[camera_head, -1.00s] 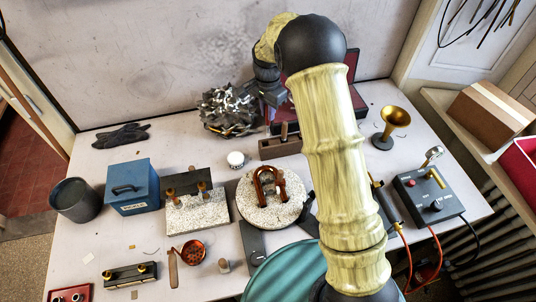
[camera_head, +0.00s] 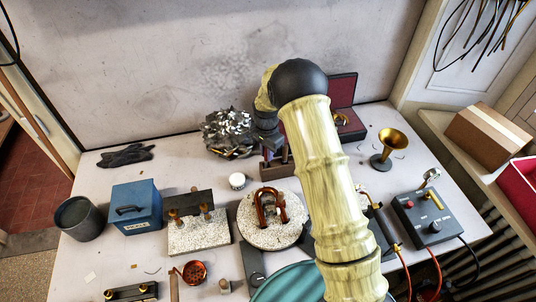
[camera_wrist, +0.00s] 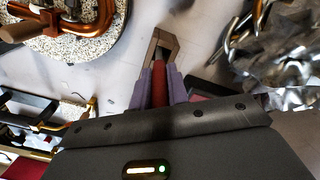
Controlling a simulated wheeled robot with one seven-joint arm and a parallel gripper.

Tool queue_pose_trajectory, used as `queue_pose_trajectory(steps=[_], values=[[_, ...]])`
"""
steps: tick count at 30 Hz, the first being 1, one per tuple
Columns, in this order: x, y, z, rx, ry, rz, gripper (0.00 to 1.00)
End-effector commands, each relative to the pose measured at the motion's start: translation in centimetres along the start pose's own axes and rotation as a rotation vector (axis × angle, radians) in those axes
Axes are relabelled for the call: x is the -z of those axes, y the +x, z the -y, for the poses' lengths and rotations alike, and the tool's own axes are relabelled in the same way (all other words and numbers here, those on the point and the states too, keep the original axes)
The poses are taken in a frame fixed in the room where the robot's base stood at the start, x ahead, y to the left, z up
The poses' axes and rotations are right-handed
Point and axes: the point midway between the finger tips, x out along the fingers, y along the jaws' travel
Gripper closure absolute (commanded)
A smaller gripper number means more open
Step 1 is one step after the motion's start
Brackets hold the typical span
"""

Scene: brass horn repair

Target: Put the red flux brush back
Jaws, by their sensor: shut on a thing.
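The red flux brush (camera_wrist: 158,82) shows in the wrist view as a red handle between the two purple fingertips. My gripper (camera_wrist: 159,92) is shut on it. A wooden holder block (camera_wrist: 154,40) with an opening lies just beyond the fingertips. In the head view the holder block (camera_head: 282,172) stands at the back middle of the table, with upright handles at it. My gripper (camera_head: 267,151) is right above its left part there, largely hidden by my wrist. I cannot tell whether the brush's lower end is inside the block.
A heap of crumpled metal scraps (camera_head: 228,133) stands left of the holder. A round speckled board (camera_head: 256,233) with a copper bend is in front.

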Motion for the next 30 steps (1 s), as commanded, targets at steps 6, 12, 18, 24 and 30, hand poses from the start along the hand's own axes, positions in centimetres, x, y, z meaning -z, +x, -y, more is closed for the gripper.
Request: queue_pose_trajectory(steps=[6,12,18,24,30], values=[[-0.3,2.0,0.1,-0.001,-0.005,0.002,1.00],[-0.4,1.9,0.4,0.003,-0.007,0.000,1.00],[-0.7,2.2,0.6,0.005,-0.013,-0.001,0.78],[-0.5,2.1,0.5,0.005,-0.009,-0.001,0.62],[-0.1,2.0,0.3,0.006,-0.001,-0.001,0.62]])
